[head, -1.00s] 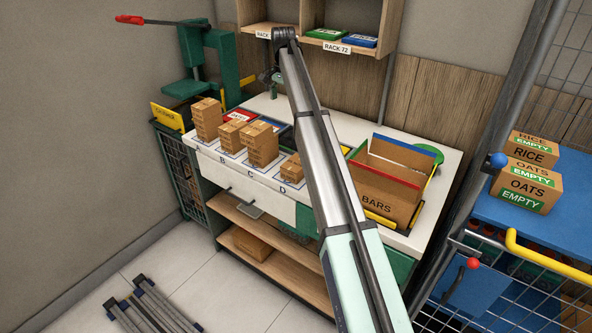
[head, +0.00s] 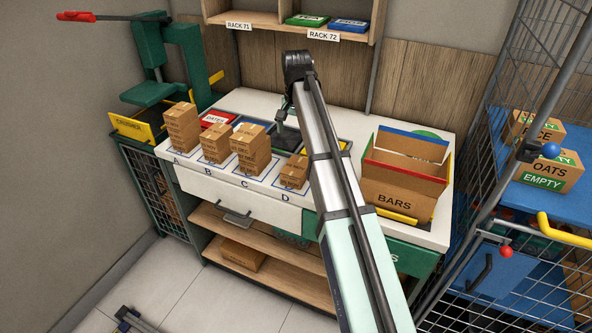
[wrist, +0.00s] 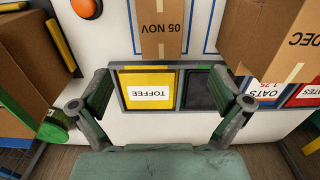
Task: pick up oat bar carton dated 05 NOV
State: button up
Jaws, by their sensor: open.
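The brown carton (wrist: 160,28) printed "05 NOV" shows at the top middle of the wrist view, its text upside down and its top edge cut off. It seems to be the short carton (head: 294,171) at mark D in the head view. My gripper (wrist: 166,88) is open and empty, its two fingers spread to either side below the carton in the picture. It does not touch the carton. In the head view my arm covers part of the area beside it.
A taller stack (head: 251,149) at C stands close beside the D carton; its "DEC" face (wrist: 285,40) shows large at right. A BARS box (head: 400,192) stands right.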

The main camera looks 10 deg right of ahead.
aim_at(296, 166)
notch_tip(296, 166, down, 9)
jog(key=shift+p, duration=1.1)
jog(key=shift+f+p, duration=1.25)
jog(key=shift+f, duration=1.4)
jog(key=c, duration=1.2)
